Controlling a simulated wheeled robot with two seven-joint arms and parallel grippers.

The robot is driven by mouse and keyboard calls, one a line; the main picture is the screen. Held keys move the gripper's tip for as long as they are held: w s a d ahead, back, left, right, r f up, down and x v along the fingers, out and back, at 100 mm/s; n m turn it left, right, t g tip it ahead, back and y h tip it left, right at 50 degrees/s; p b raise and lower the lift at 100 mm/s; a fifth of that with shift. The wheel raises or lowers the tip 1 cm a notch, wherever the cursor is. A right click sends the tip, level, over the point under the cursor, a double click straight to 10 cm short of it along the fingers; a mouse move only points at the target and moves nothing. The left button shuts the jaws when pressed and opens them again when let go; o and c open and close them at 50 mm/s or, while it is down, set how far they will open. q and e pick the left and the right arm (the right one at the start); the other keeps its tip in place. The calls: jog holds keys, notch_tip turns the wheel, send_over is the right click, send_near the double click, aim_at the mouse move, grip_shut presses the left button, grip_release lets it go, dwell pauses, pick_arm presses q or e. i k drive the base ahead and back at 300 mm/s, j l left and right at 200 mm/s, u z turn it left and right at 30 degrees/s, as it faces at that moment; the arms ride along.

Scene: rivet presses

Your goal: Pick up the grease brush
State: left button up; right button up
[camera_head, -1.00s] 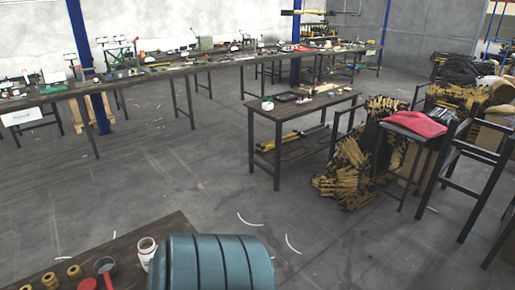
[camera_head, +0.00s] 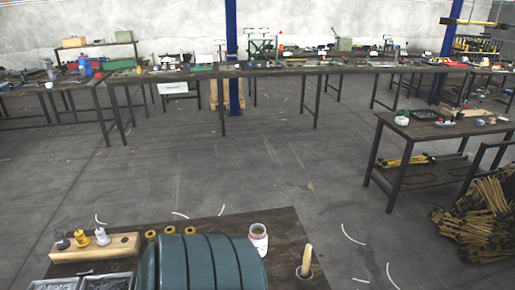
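Neither of my grippers shows in the head view. On the near dark table (camera_head: 285,230), a light wooden handle (camera_head: 306,259) stands upright in a small round grey pot (camera_head: 306,275) at the bottom right. It may be the grease brush; any bristles are hidden inside the pot.
The near table also holds a wooden block (camera_head: 95,248) with several small bottles, brass rings (camera_head: 151,235) and grey bins (camera_head: 105,282). Open floor (camera_head: 200,165) lies beyond. A side table (camera_head: 440,130) and a yellow-black pile (camera_head: 478,220) stand at right.

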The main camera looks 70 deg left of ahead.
aim_at(307, 256)
jog(key=u, duration=1.75)
jog(key=k+j+u, duration=0.1)
jog(key=u, duration=0.2)
jog(key=k, duration=0.05)
